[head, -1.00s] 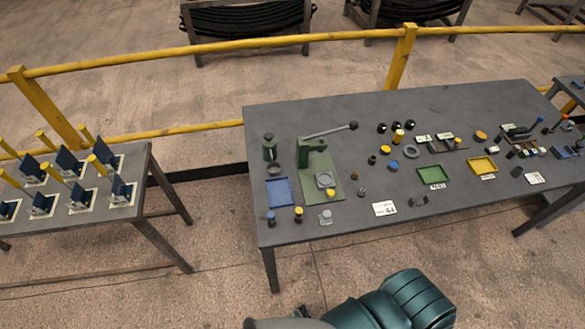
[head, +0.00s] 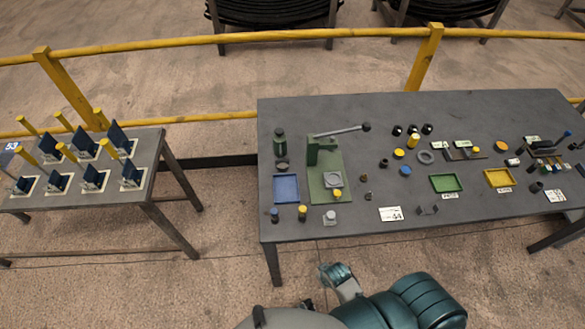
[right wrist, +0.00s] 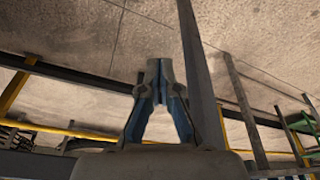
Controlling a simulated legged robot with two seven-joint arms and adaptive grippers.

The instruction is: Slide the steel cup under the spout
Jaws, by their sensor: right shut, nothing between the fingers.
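I cannot tell for certain which object is the steel cup; a small light-grey cup-like piece (head: 330,217) stands near the table's front edge. No spout can be made out clearly. A dark green bottle-shaped device (head: 279,142) stands at the table's back left, with a small dark round piece (head: 282,163) just in front of it. My right gripper (right wrist: 160,72) is shut and empty in the right wrist view, away from the tabletop objects, with a dark table leg (right wrist: 198,75) beside it. In the head view my right arm is at the bottom, in front of the table. My left gripper is not in view.
The grey table (head: 370,225) holds a green lever press (head: 322,150), a blue tray (head: 286,188), a green tray (head: 446,183), a yellow tray (head: 499,178) and several small parts. A second table (head: 150,180) at left carries several blue devices. A yellow rail (head: 300,34) runs behind.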

